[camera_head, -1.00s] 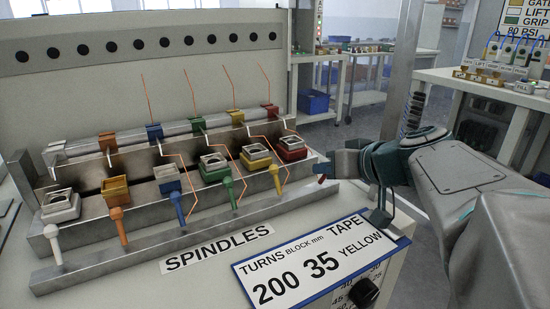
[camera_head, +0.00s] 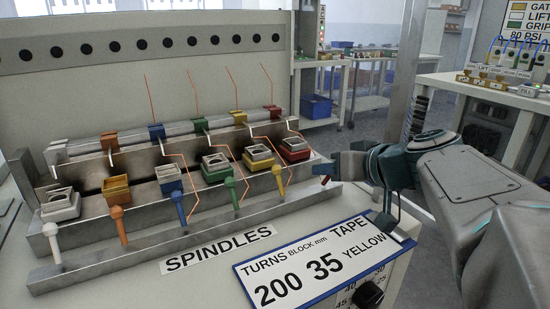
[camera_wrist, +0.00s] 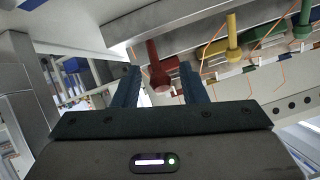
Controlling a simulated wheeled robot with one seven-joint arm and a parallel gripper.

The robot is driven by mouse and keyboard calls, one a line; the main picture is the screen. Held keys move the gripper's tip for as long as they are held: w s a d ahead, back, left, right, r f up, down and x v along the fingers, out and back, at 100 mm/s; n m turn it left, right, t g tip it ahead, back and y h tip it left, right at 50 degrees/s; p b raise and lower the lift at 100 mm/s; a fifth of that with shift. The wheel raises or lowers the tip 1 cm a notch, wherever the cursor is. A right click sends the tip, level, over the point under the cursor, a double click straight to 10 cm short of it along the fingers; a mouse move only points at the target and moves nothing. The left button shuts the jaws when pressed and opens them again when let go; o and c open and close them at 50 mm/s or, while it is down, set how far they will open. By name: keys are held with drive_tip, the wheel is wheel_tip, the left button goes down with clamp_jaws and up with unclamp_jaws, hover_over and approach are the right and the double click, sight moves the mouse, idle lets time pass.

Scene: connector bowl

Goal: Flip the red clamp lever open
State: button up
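The red clamp lever (camera_head: 324,180) is at the right end of the row of levers, in front of the red clamp block (camera_head: 294,150). It sticks out toward the front, with its round knob at the free end. My gripper (camera_head: 336,170) is right at this lever, coming in from the right. In the wrist view, the red lever (camera_wrist: 161,72) shows between the two blue fingers of my gripper (camera_wrist: 160,68). The fingers are apart, with gaps visible on both sides of the lever.
The yellow lever (camera_head: 279,180) and green lever (camera_head: 232,188) stand left of the red one, with thin copper wires rising nearby. A metal rail (camera_head: 150,250) runs along the front. A sign (camera_head: 320,262) lies below my gripper.

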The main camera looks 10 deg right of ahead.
drive_tip(key=shift+w+a+r+g+p, duration=0.1)
drive_tip(key=shift+w+r+g+p, duration=0.25)
drive_tip(key=shift+p, duration=1.8)
drive_tip(key=g+p, duration=0.1)
drive_tip(key=p, duration=0.4)
drive_tip(key=g+h+p, duration=0.1)
drive_tip(key=p, duration=0.4)
drive_tip(key=shift+w+a+r+g+p, duration=0.2)
drive_tip(key=shift+w+r+g+p, duration=0.1)
drive_tip(key=shift+w+p, duration=0.1)
drive_tip(key=g+p, duration=0.1)
drive_tip(key=p, duration=0.3)
drive_tip(key=w+g+h+p, duration=0.1)
drive_tip(key=p, duration=0.4)
drive_tip(key=shift+a, duration=0.25)
